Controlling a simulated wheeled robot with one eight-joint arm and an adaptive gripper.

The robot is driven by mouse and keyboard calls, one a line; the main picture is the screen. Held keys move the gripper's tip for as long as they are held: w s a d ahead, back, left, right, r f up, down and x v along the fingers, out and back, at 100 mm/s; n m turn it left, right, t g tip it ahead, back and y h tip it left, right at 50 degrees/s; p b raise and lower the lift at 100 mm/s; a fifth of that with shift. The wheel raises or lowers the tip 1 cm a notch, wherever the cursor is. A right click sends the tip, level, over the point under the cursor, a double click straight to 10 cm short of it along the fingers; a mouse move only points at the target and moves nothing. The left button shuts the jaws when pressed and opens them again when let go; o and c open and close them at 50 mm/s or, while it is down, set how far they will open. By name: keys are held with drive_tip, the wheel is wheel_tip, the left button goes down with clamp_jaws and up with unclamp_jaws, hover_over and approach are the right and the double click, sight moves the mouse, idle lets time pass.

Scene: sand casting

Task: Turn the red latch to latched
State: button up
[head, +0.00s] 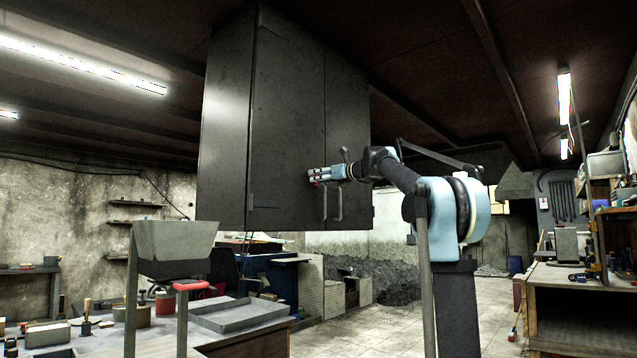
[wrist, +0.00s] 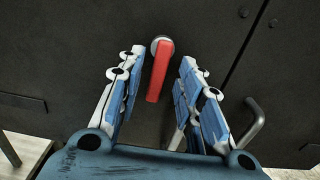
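The red latch (wrist: 159,75) is a flat bar on a round grey pivot on the dark cabinet door (wrist: 60,60). In the wrist view it hangs down from the pivot, its lower end tilted slightly left. My gripper (wrist: 161,62) is open, with one blue-and-white finger on each side of the latch and a visible gap to each. In the head view my gripper (head: 316,177) is at the front of the dark cabinet (head: 285,110), near the seam between its doors. There the latch is mostly hidden or too small to make out.
A door handle (wrist: 254,124) stands out at the right of my gripper in the wrist view, beyond the door seam. In the head view a bench with a grey tray (head: 240,312) is below left, and a shelf unit (head: 575,275) is at right.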

drive_tip(key=shift+w+a, duration=0.3)
drive_tip(key=shift+a, duration=0.1)
clamp_jaws()
drive_tip(key=shift+d+n, duration=0.1)
drive_tip(key=shift+n, duration=0.3)
drive_tip(key=n, duration=0.5)
drive_tip(key=w+r+n, duration=0.1)
drive_tip(key=n, duration=0.5)
drive_tip(key=d+n, duration=0.1)
drive_tip(key=n, duration=0.5)
drive_tip(key=shift+w+r, duration=0.25)
drive_tip(key=shift+r, duration=0.15)
